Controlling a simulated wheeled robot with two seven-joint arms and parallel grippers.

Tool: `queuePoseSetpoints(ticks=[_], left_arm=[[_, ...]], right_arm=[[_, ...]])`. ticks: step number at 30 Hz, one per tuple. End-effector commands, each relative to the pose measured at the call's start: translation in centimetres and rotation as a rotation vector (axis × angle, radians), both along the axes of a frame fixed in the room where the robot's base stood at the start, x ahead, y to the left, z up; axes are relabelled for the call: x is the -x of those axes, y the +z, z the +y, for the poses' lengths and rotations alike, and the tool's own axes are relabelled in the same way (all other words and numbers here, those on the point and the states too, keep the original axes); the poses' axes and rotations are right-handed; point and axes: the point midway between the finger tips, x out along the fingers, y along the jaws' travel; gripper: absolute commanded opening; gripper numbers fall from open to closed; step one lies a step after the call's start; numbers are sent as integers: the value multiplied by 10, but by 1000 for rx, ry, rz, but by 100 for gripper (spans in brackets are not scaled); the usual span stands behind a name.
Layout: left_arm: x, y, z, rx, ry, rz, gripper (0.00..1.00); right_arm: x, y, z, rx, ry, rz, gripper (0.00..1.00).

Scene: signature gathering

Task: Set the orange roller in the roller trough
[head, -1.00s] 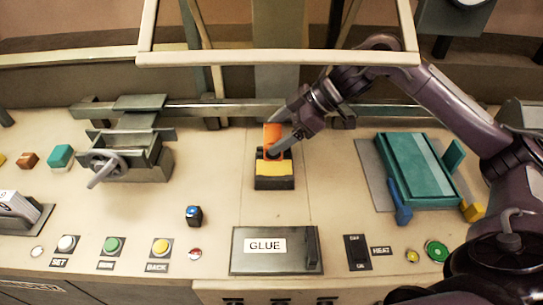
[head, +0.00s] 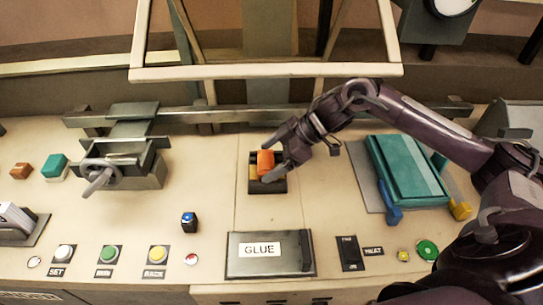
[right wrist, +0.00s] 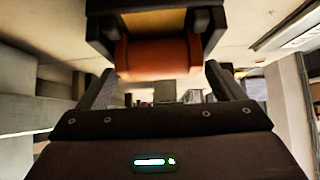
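The orange roller (head: 266,162) is at the dark trough (head: 268,187) with yellow inside, in the middle of the console. My right gripper (head: 268,163) has one finger at each end of the roller and appears shut on it. In the right wrist view the roller (right wrist: 158,58) spans the space between the fingertips, in front of the trough's yellow surface (right wrist: 155,22) and beside its dark walls. I cannot tell whether the roller rests fully in the trough. My left gripper is not in view.
A GLUE panel (head: 270,254) lies in front of the trough. A teal press-like block (head: 408,170) is to the right, a grey vise with a handwheel (head: 125,165) to the left. A small blue-topped button (head: 189,220) stands front left. A pale frame (head: 265,71) crosses behind.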

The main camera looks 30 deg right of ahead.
Motion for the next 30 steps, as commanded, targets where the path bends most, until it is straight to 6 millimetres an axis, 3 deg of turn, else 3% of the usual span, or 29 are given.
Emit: queuePoseSetpoints(ticks=[2,14,30], left_arm=[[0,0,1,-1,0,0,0],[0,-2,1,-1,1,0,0],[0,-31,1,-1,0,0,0]], right_arm=[[0,0,0,0,0,0,100],[1,6,-5,1,-1,-3,100],[33,77,-69,3,-2,-1,100]])
